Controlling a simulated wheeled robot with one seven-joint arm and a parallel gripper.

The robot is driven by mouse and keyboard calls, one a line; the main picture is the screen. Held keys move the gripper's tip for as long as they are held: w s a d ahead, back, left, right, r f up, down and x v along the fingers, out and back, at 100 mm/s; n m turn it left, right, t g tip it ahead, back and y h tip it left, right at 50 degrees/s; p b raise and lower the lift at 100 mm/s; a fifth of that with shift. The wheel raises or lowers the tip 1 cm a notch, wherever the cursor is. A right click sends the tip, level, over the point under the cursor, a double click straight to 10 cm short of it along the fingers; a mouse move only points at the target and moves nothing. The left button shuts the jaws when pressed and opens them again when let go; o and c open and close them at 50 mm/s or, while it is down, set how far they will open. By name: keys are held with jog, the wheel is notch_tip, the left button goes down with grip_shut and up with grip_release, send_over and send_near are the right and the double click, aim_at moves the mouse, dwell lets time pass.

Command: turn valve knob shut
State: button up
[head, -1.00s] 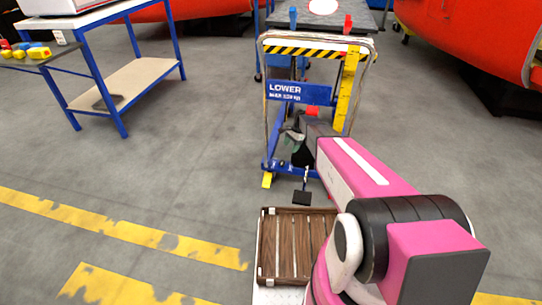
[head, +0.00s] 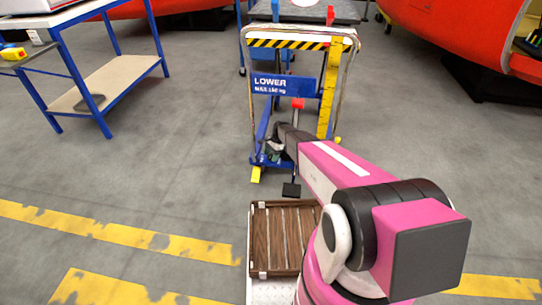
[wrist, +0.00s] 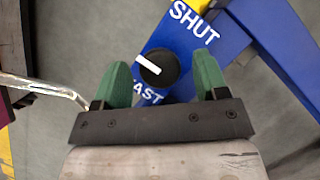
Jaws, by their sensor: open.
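The valve knob (wrist: 164,74) is round and black with a white pointer bar, on a blue panel. In the wrist view its bar runs toward the upper left. The word SHUT lies up and right of it; a partly covered word ending in AST lies just below. My gripper (wrist: 160,60) is open, one green finger on each side of the knob with visible gaps in the picture. Whether the fingers are down at knob height I cannot tell. In the head view my gripper (head: 274,146) is small and dark at the blue trolley's lower part, and the knob is hidden.
The blue trolley (head: 284,86) carries a LOWER sign and a striped bar. A wooden crate (head: 262,240) sits in front of it, beside my arm. A blue-legged table (head: 110,82) stands at the left. Orange train noses (head: 450,40) are behind. Grey floor is open left and right.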

jog(key=c, duration=0.9)
jog(key=shift+n, duration=0.3)
jog(key=n+h, duration=0.1)
jog(key=n, duration=0.1)
jog(key=n+g, duration=0.1)
jog(key=n, duration=0.2)
jog(key=shift+w+a+h, duration=0.1)
jog(key=shift+w+h, duration=0.1)
jog(key=shift+h, duration=0.2)
jog(key=n+h, duration=0.1)
jog(key=n, duration=0.2)
jog(key=n+h, duration=0.1)
jog(key=n, duration=0.2)
jog(key=shift+a+g, duration=0.1)
jog(key=shift+g, duration=0.3)
jog(key=shift+n, duration=0.3)
jog(key=o, duration=0.9)
